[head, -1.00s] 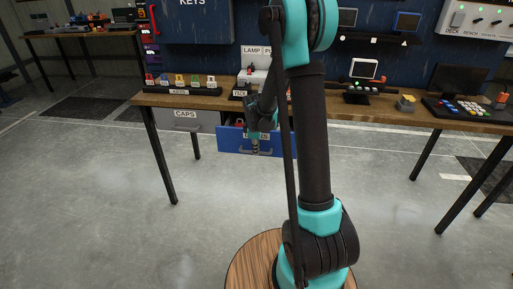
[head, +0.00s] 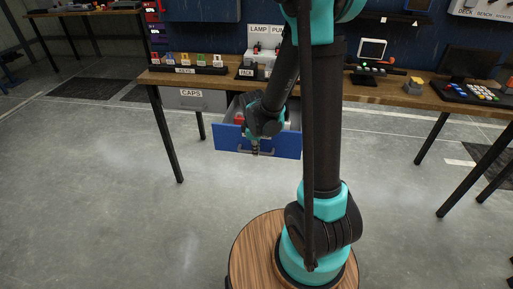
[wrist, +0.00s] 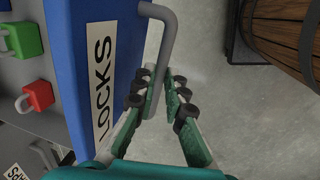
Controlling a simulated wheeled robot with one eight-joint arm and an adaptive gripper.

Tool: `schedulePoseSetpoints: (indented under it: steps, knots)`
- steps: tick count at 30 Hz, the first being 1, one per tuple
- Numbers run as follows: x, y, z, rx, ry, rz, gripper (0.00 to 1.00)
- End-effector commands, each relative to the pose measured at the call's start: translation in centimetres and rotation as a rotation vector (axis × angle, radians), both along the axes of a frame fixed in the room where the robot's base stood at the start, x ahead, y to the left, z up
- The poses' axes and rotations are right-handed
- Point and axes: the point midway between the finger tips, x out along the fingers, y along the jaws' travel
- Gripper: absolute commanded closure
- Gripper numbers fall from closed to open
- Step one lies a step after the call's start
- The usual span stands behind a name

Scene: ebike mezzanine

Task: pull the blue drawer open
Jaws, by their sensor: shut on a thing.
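The blue drawer (head: 228,140) under the workbench is pulled out, with its inside showing in the head view. In the wrist view its blue front (wrist: 75,50) carries a white LOCKS label (wrist: 101,75). My gripper (wrist: 160,88) is shut on the drawer's grey bar handle (wrist: 165,48), with fingers on both sides of the bar. In the head view my gripper (head: 256,147) is at the drawer front, and my arm covers part of the drawer. A green padlock (wrist: 24,40) and a red padlock (wrist: 38,96) lie inside.
A grey CAPS drawer (head: 185,99) is shut to the left of the blue one. Black table legs (head: 168,140) stand at the left. The floor in front is clear.

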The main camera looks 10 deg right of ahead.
Motion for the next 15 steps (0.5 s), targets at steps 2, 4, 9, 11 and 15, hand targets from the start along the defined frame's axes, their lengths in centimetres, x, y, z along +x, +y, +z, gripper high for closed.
schedulePoseSetpoints:
  steps: [2,4,9,11,15]
  knots:
    - [0.02,0.03,0.01,0.001,0.000,0.000,1.00]
    - [0.03,0.03,0.01,0.001,0.000,0.000,1.00]
    - [0.05,0.02,0.01,0.001,0.000,0.000,0.76]
    - [0.05,0.02,0.01,0.000,0.000,0.000,0.69]
    - [0.04,0.01,0.01,0.000,0.000,0.000,0.67]
